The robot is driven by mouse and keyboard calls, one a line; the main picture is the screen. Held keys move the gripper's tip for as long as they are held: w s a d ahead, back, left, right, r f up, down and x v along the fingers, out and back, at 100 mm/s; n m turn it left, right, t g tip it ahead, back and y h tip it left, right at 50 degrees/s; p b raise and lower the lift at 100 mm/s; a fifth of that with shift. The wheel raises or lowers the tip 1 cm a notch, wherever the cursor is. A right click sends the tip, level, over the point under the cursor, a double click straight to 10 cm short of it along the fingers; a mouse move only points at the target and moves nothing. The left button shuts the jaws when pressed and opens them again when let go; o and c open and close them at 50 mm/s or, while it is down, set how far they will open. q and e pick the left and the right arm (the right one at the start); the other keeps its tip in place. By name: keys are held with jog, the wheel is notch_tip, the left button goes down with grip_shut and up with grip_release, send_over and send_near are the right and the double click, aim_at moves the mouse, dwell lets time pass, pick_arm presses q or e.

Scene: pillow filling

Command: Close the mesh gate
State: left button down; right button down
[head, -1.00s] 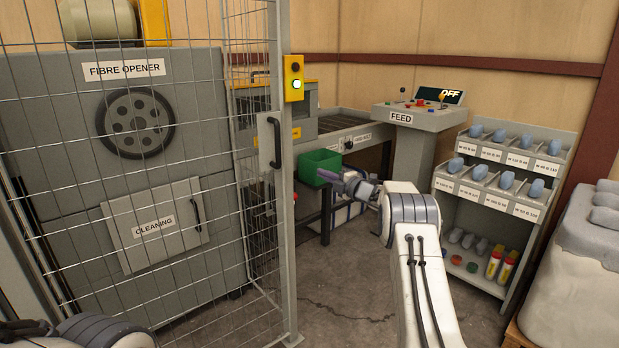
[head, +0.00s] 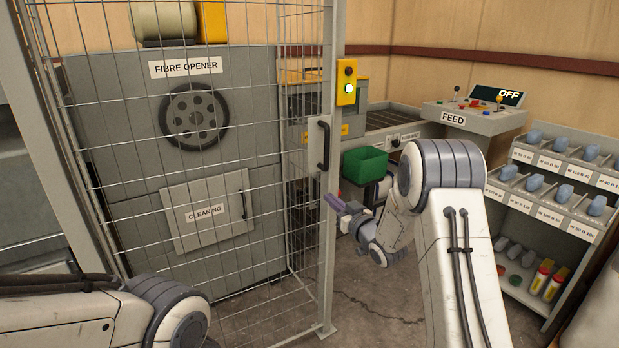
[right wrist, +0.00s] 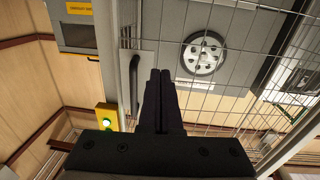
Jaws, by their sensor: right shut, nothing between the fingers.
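The mesh gate (head: 130,250) stands in front of the fibre opener as a tall wire panel, and it also fills the right of the right wrist view (right wrist: 235,110). Its black handle (head: 324,146) is on a grey plate by the upright post; the handle also shows in the right wrist view (right wrist: 134,82). My right gripper (head: 331,202) is shut and empty, below the handle and close to the post. Its closed fingers show in the right wrist view (right wrist: 160,75). I cannot tell whether the gate is fully closed. My left arm shows at lower left; its gripper is out of view.
A yellow box (head: 346,82) with a lit green light is on the post. A green bin (head: 365,166) and the FEED console (head: 462,119) stand behind. A shelf rack (head: 550,225) is at right. Floor between post and rack is partly clear.

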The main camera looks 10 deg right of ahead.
aim_at(304, 177)
jog(key=p+x, duration=0.1)
jog(key=x, duration=1.3)
jog(key=shift+f+p, duration=0.1)
jog(key=shift+p, duration=0.3)
